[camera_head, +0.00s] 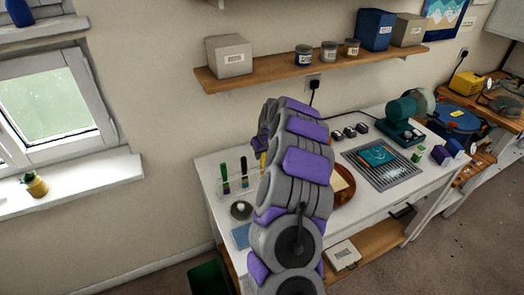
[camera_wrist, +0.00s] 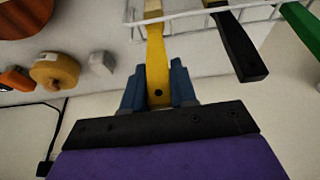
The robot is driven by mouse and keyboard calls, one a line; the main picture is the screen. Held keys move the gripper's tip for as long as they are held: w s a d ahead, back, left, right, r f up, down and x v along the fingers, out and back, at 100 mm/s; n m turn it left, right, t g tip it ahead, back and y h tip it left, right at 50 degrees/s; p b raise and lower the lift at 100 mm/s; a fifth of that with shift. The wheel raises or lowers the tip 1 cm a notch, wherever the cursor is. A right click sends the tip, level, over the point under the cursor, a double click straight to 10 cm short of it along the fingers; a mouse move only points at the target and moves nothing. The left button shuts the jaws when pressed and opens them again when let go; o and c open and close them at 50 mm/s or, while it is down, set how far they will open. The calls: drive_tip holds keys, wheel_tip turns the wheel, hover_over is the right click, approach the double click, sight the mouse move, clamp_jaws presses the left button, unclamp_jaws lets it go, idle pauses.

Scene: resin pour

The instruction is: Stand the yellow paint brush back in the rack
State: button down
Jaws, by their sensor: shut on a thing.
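The yellow paint brush (camera_wrist: 157,68) is between the blue fingers of my gripper (camera_wrist: 158,84), which is shut on its handle. In the wrist view the brush runs up to the white wire rack (camera_wrist: 200,12) and overlaps its end. I cannot tell whether it is inside a slot. A black brush (camera_wrist: 240,48) and a green brush (camera_wrist: 303,28) are beside it at the rack. In the head view the rack (camera_head: 236,186) stands on the white bench with upright brushes. A sliver of the yellow brush (camera_head: 263,160) shows there; my arm hides the gripper.
Near the rack on the white bench (camera_head: 212,185) are a round dark item (camera_head: 241,210) and a blue pad (camera_head: 241,235). A brown tray (camera_head: 343,190) and a grey grate (camera_head: 400,172) lie right of my arm. A wooden shelf (camera_head: 300,75) hangs above.

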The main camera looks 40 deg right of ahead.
drive_tip(key=shift+f, duration=0.15)
drive_tip(key=c, duration=0.8)
unclamp_jaws()
drive_tip(key=o, duration=0.5)
drive_tip(key=shift+c, duration=0.2)
wheel_tip(320, 180, up, 8)
drive_tip(key=p, duration=0.2)
